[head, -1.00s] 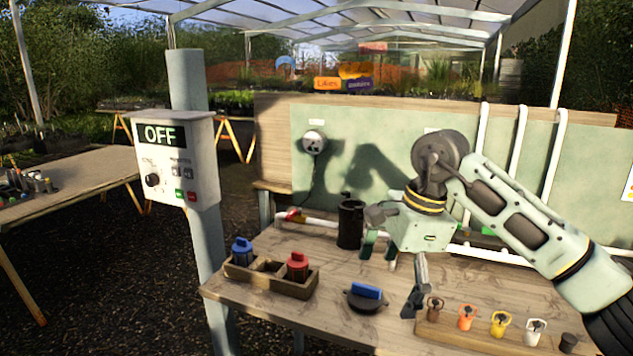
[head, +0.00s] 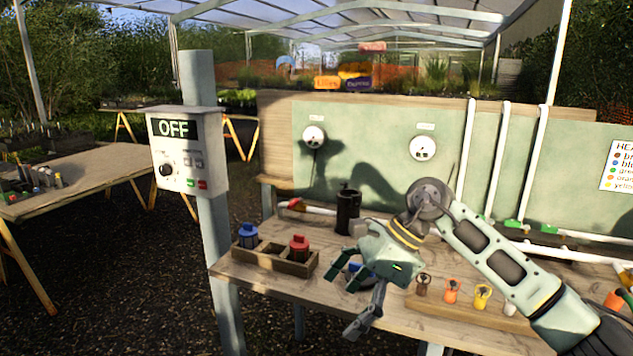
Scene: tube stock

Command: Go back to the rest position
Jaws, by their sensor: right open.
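My right gripper (head: 347,306) comes in on the arm from the right and hangs over the front part of the wooden workbench (head: 285,283). Its fingers point down and to the left. They are apart, with nothing between them. Behind the gripper, a dark item with a blue top (head: 354,267) is mostly hidden. My left gripper is not in view.
A wooden holder (head: 283,265) carries a blue-topped and a red-topped piece. A black cylinder (head: 347,212) stands behind. A rack (head: 432,305) with brown, orange, yellow and white pieces sits under my right arm. A control box (head: 187,152) reads OFF. White pipes cross the backboard.

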